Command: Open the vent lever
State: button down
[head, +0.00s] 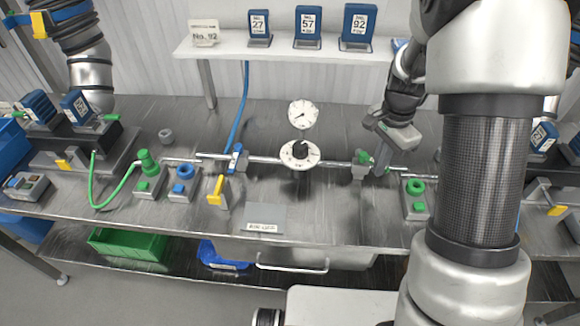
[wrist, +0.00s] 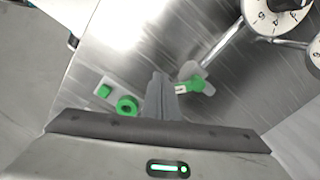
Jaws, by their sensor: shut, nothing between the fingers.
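A green lever (head: 363,157) sits on a grey valve body on the horizontal pipe, right of the dial. It also shows in the wrist view (wrist: 195,85), its white-marked end pointing at my fingers. My gripper (head: 381,167) points down just right of this lever. In the wrist view my fingers (wrist: 159,82) are shut together and empty, close beside the lever's end. I cannot tell whether they touch it. A blue lever (head: 236,156) stands on the pipe left of the dial, and a yellow lever (head: 216,188) stands in front of it. No readable label tells which is the vent lever.
A white dial with a black knob (head: 300,153) and a round gauge (head: 302,114) stand mid-pipe. A box with a green ring (head: 416,187) stands right of my gripper. A grey plate (head: 263,218) lies at the front. A shelf (head: 270,48) with blue signs runs behind.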

jog(key=shift+w+d, duration=0.7)
jog(key=shift+d, duration=0.2)
jog(key=r+p, duration=0.3)
jog(key=r, duration=0.1)
jog(key=r+p, duration=0.2)
jog(key=r, duration=0.1)
jog(key=shift+w+d+r+p, duration=0.1)
jog(key=shift+d+p, duration=0.2)
jog(key=shift+d, duration=0.05)
